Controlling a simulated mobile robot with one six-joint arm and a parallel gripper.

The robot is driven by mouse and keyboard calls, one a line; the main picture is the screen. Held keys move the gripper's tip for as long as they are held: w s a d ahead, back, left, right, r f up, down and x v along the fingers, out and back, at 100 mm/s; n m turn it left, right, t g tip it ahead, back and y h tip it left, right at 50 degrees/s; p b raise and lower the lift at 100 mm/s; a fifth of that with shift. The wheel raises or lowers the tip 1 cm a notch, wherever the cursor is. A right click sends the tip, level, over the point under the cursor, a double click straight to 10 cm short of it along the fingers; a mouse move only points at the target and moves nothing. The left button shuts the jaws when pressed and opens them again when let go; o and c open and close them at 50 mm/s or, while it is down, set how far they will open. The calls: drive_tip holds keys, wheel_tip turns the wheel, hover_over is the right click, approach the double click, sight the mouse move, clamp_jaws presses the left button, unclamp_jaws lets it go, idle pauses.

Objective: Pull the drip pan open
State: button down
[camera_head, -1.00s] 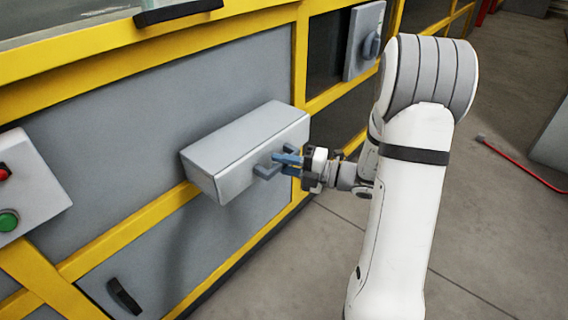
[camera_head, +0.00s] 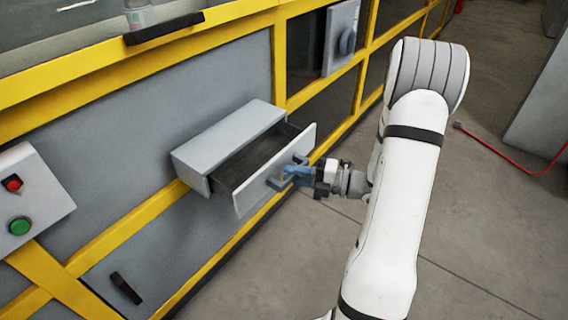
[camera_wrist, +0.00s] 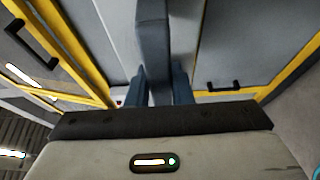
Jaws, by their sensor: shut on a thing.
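The drip pan (camera_head: 245,196) is a grey drawer in a grey housing (camera_head: 228,137) on the machine's front. It stands partly pulled out, with a dark gap showing its inside behind the front panel. My gripper (camera_head: 294,174) has blue fingers and is shut on the handle (camera_head: 277,183) of the pan's front. In the wrist view the fingers (camera_wrist: 160,88) close around the grey-blue handle bar (camera_wrist: 152,40). The fingers hide part of the handle in the head view.
A control box with a red button (camera_head: 12,184) and a green button (camera_head: 19,226) is at the left. A black handle (camera_head: 126,288) is on the lower panel. A red cable (camera_head: 505,160) lies on the open floor at right.

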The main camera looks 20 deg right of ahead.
drive_tip(key=shift+s+d, duration=0.1)
drive_tip(key=shift+s, duration=0.05)
drive_tip(key=c, duration=1.3)
unclamp_jaws()
drive_tip(key=p+v, duration=0.1)
drive_tip(key=v, duration=0.6)
drive_tip(key=shift+s+d+p, duration=0.2)
drive_tip(key=shift+d+p, duration=0.15)
drive_tip(key=shift+p, duration=0.05)
drive_tip(key=shift+a, duration=0.1)
